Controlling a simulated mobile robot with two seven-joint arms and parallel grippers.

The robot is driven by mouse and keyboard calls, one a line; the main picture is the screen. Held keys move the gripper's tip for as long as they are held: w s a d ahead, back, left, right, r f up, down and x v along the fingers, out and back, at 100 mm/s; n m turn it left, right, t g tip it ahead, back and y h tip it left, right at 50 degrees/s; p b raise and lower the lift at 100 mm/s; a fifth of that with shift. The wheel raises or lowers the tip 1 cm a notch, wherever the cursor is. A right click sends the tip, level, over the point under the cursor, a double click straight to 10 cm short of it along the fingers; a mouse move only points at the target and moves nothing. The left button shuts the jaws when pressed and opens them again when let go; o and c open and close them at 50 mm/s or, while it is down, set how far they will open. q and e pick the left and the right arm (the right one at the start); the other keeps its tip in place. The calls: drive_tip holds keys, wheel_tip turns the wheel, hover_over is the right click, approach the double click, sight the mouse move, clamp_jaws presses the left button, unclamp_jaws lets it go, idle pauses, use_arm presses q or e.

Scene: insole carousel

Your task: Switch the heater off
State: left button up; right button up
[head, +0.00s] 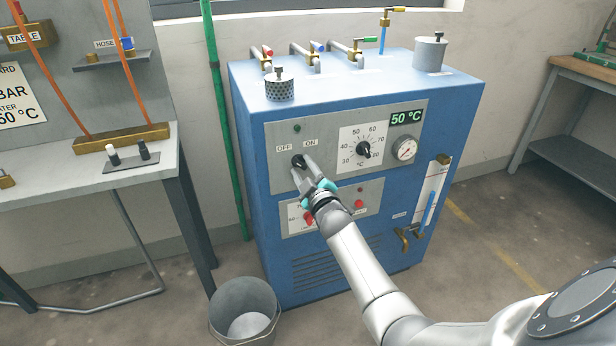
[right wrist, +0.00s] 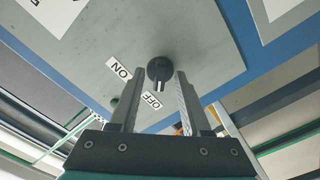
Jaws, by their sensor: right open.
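The blue heater cabinet (head: 350,250) has a grey panel with a black rotary switch knob (head: 298,161) below an OFF label (head: 284,148) and an ON label (head: 310,142). A dark green lamp (head: 297,128) above looks unlit. My right gripper (head: 304,168) is open at the knob. In the right wrist view its fingers (right wrist: 160,76) stand apart on either side of the knob (right wrist: 160,68), with gaps visible; depth is hard to judge. The knob's pale mark points down, toward the OFF label (right wrist: 152,101) rather than the ON label (right wrist: 119,68). My left gripper is not in view.
A temperature dial (head: 363,149), a 50 °C display (head: 405,118) and a gauge (head: 404,149) sit right of the switch. A lower panel with red controls (head: 308,218) is close under my gripper. A bucket (head: 244,308) stands on the floor; a bench (head: 90,185) is at left.

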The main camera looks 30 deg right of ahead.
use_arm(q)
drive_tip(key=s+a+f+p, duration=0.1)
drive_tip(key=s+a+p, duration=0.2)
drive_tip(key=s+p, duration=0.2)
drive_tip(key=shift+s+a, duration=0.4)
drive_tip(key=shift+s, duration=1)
use_arm(e)
drive_tip(key=v, duration=1.5)
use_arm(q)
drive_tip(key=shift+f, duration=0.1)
use_arm(e)
drive_tip(key=shift+a, duration=0.15)
drive_tip(key=s+a+f+m+g+y, duration=0.1)
drive_tip(key=s+a+f+g, duration=0.15)
drive_tip(key=f, duration=0.55)
drive_tip(key=s+a+f+g+y, duration=0.1)
drive_tip(key=s+a+f+g, duration=0.15)
drive_tip(key=f, duration=0.55)
drive_tip(key=s+a+f+m+g, duration=0.1)
drive_tip(key=s+a+f+g, duration=0.1)
drive_tip(key=s+f, duration=0.35)
drive_tip(key=s+a+f+m+g, duration=0.1)
drive_tip(key=s+f+g, duration=0.3)
drive_tip(key=s+f, duration=0.5)
drive_tip(key=s+a+f+m+g+y, duration=0.1)
drive_tip(key=s+f+g, duration=0.3)
drive_tip(key=s+f, duration=0.5)
drive_tip(key=s+a, duration=0.1)
drive_tip(key=s, duration=0.6)
drive_tip(key=shift+y, duration=0.3)
